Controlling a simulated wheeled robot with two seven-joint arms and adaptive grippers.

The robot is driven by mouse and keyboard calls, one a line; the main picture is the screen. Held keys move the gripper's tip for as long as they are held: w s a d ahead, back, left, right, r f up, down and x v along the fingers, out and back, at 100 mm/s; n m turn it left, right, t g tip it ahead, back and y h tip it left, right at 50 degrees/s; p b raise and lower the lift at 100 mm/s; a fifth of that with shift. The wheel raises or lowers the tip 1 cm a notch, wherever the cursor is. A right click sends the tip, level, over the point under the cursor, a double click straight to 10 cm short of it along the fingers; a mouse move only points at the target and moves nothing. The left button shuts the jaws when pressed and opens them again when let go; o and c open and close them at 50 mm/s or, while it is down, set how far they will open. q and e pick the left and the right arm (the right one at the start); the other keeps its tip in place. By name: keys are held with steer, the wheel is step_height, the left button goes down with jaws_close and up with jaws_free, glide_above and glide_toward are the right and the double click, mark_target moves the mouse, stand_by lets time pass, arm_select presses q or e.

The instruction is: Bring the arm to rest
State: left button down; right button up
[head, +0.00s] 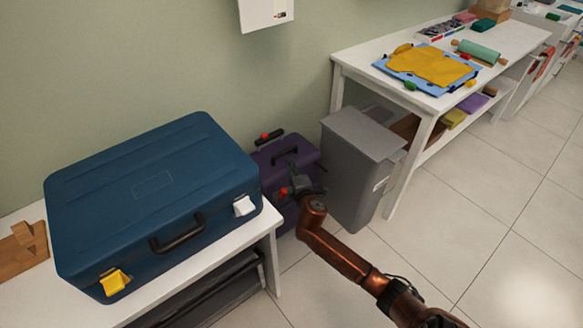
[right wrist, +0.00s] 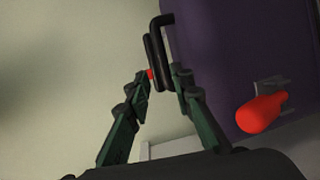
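My right gripper (right wrist: 163,78) is in front of the purple case (head: 267,164), low in the gap between the white bench and the grey bin. In the right wrist view its two green-black fingers stand apart, so it looks open. The black handle (right wrist: 156,45) of the purple case (right wrist: 215,50) shows at and beyond the fingertips; I cannot tell whether they touch it. A red latch (right wrist: 262,112) is right of the fingers. My copper-coloured right arm reaches in from the lower right. My left gripper is not in view.
A closed blue suitcase (head: 150,190) with yellow and white latches lies on the white bench (head: 258,226). The grey bin (head: 350,180) stands close right of the purple case. A white table (head: 500,55) holds folded cloth and a rolling pin. Tiled floor is clear at right.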

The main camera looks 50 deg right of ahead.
stand_by(0.3)
